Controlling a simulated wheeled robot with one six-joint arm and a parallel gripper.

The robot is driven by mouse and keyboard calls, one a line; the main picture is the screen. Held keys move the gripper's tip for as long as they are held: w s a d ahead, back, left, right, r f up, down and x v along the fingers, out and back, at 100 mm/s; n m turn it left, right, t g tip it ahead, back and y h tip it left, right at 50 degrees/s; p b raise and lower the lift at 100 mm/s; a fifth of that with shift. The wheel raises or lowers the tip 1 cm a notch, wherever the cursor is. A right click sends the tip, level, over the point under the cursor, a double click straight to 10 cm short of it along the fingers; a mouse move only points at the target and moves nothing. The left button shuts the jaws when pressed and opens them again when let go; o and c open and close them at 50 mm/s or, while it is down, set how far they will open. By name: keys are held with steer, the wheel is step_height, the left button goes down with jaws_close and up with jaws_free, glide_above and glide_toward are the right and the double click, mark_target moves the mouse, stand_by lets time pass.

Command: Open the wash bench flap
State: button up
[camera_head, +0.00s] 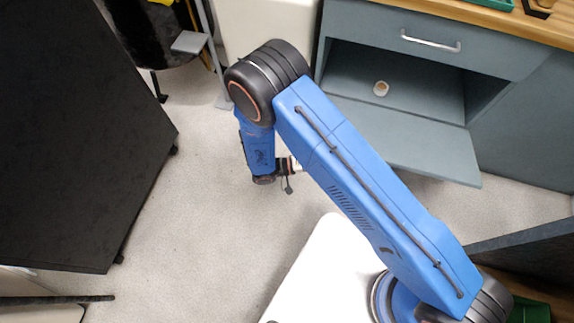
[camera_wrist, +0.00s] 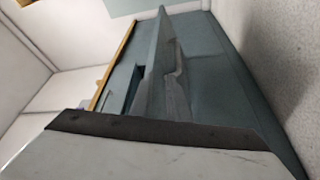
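The grey-blue bench (camera_head: 345,40) at the upper right of the head view has an open compartment below a drawer. A flat grey-blue flap (camera_head: 415,148) extends outward from the bottom of this opening, lowered and open. My gripper's end of the arm (camera_head: 276,176) points down over the floor, left of the flap and apart from it. Its fingers are too small and hidden to read, and they do not show in the wrist view. The wrist view shows grey-blue furniture with a wooden edge (camera_wrist: 114,78) and a tilted panel (camera_wrist: 150,75); I cannot tell which part this is.
A small round pale object (camera_head: 381,88) sits inside the compartment. The drawer front has a metal handle (camera_head: 430,42). A large black-topped piece (camera_head: 75,130) stands at the left. Speckled floor (camera_head: 200,215) lies free between. A pale slab with a dark edge (camera_wrist: 150,160) fills the wrist view's bottom.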

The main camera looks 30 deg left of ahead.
steer(key=w+f+v, duration=0.1)
steer(key=f+v, duration=0.1)
steer(key=v, duration=1.5)
steer(key=shift+a, duration=0.4)
stand_by(1.1)
jaws_close()
